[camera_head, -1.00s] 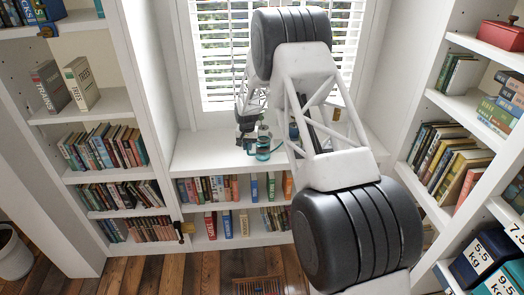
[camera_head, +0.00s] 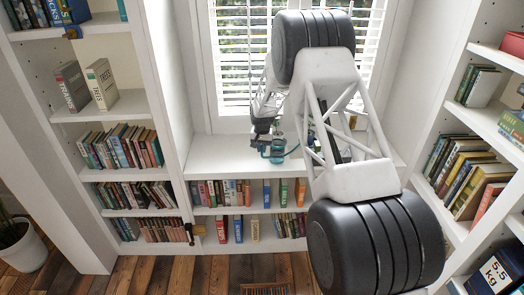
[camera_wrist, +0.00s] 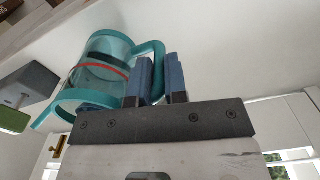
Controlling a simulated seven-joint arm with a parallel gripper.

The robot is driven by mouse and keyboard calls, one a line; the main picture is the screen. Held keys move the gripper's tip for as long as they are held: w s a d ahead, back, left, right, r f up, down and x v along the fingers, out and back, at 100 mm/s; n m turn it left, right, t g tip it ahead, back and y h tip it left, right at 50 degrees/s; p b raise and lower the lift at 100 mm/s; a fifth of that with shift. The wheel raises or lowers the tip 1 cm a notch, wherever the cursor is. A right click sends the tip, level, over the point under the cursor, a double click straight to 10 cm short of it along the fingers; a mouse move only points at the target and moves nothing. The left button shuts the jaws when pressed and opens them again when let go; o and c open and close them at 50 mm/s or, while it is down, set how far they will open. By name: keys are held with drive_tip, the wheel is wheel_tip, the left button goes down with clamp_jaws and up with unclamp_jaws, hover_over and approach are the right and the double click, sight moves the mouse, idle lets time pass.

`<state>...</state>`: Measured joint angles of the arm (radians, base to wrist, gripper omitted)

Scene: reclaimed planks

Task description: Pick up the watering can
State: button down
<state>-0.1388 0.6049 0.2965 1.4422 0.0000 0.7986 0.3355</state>
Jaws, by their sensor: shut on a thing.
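The watering can (camera_head: 277,152) is teal with a clear body, at the white window seat; I cannot tell whether it touches the seat. The wrist view shows its see-through body (camera_wrist: 97,77), a red band and a curved teal handle (camera_wrist: 152,48). My gripper (camera_wrist: 163,78) is shut on the handle, with its two blue fingers on either side of it. In the head view my gripper (camera_head: 264,138) is small and partly hidden against the can.
The white window seat (camera_head: 225,160) is clear left of the can. Bookcases stand at left (camera_head: 105,175) and right (camera_head: 455,120). The slatted window (camera_head: 240,60) is close behind. A grey object (camera_wrist: 30,88) lies beside the can in the wrist view.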

drive_tip(key=shift+r, duration=0.9)
drive_tip(key=s+d+r, duration=0.1)
drive_tip(key=s+d, duration=0.1)
drive_tip(key=s, duration=1.3)
drive_tip(key=shift+s+r, duration=0.2)
drive_tip(key=shift+s+d, duration=0.1)
drive_tip(key=shift+s, duration=0.1)
